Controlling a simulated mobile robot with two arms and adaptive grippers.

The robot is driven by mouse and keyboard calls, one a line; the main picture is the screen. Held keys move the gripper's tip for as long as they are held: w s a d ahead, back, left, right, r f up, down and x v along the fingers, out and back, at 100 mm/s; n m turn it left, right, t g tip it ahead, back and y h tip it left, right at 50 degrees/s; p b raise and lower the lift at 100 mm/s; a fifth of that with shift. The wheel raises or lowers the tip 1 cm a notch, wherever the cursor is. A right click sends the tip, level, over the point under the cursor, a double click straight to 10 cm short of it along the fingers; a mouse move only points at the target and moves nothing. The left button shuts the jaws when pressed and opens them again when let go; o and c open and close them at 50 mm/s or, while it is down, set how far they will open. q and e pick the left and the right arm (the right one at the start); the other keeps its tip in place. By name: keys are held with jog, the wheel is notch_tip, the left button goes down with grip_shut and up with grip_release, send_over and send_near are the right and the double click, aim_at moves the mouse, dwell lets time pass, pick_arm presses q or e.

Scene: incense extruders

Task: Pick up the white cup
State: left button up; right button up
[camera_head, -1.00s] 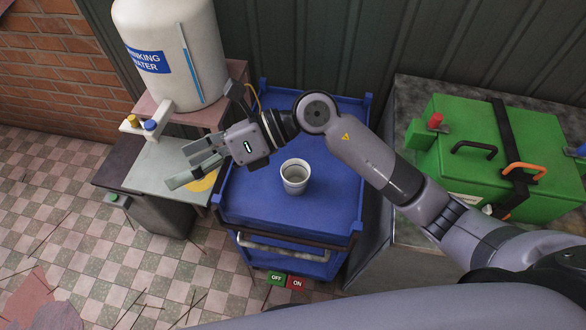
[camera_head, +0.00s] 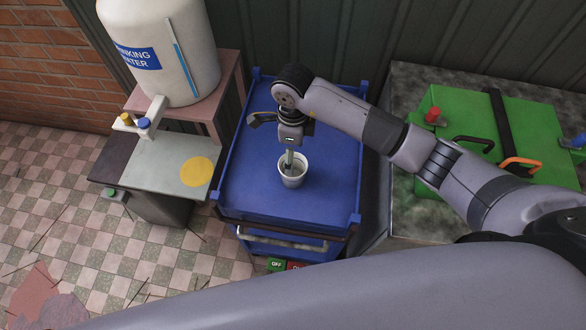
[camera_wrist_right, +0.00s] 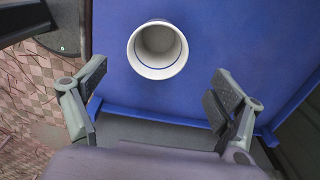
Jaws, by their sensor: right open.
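The white cup (camera_head: 293,181) stands upright on the blue cart top (camera_head: 320,200) in the head view. Its open mouth and a thin blue line inside the rim show in the wrist view (camera_wrist_right: 157,71). My right gripper (camera_head: 289,160) points down at the cup in the head view, its finger overlapping the cup's mouth. In the wrist view my right gripper (camera_wrist_right: 159,77) has its two fingers wide apart, with nothing between them, and the cup lies toward the top of the picture. My left gripper is not in view.
A white drinking-water tank (camera_head: 165,50) with taps stands at left, above a grey stand with a yellow disc (camera_head: 196,171). A green case (camera_head: 465,125) sits on a counter at right. The cart top around the cup is clear.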

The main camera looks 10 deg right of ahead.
aim_at(300, 164)
jog(key=f+p, duration=0.1)
jog(key=f, duration=0.3)
jog(key=f+p, duration=0.1)
jog(key=f, duration=0.2)
jog(key=shift+s+a+f+p, duration=0.1)
jog(key=shift+s+f+p, duration=0.1)
jog(key=shift+f+p, duration=0.15)
jog(key=shift+f, duration=0.25)
jog(key=shift+c, duration=0.5)
jog(key=shift+w, duration=0.1)
jog(key=c, duration=1.3)
